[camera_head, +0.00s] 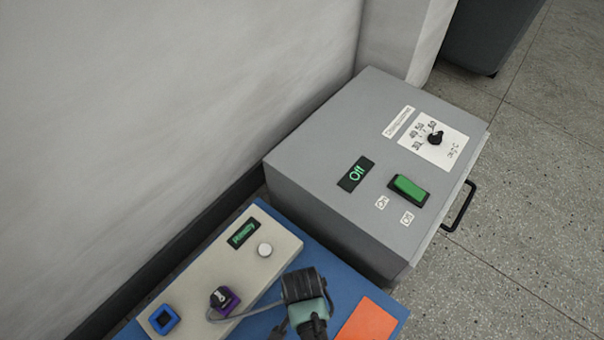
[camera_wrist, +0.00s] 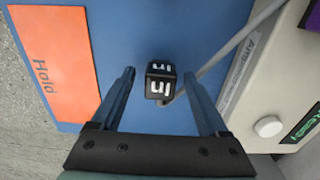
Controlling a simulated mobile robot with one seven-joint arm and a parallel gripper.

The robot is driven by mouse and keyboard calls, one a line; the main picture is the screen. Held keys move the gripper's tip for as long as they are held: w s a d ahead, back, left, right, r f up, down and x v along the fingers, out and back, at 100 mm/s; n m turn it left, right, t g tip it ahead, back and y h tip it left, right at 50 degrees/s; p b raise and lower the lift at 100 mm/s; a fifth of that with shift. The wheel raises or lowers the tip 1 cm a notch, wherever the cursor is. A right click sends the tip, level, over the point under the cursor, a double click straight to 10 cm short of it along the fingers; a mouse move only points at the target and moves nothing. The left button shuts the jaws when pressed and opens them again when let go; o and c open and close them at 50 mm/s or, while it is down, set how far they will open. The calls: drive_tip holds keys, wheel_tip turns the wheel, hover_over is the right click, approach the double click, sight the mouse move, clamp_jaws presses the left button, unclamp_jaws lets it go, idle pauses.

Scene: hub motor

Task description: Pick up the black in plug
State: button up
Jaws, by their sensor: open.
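The black plug (camera_wrist: 158,84) has white "In" lettering on two faces and lies on the blue surface in the wrist view. A grey cable runs from near it to the upper right. My gripper (camera_wrist: 161,70) is open, with one finger on each side of the plug and visible gaps between. In the head view my gripper (camera_head: 296,328) is over the blue table at the bottom edge, its fingers only partly visible. The "In" plug cannot be made out there, behind my gripper or out of frame.
The blue table (camera_wrist: 120,25) carries an orange "Hold" patch (camera_wrist: 55,60), also in the head view (camera_head: 368,322). A beige panel (camera_head: 262,275) holds a blue socket (camera_head: 163,320), a purple socket (camera_head: 228,303) with another black plug, and a white button (camera_head: 265,250). A grey box (camera_head: 330,190) stands behind.

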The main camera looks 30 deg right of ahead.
drive_tip(key=shift+c, duration=0.3)
clamp_jaws()
drive_tip(key=shift+r, duration=0.1)
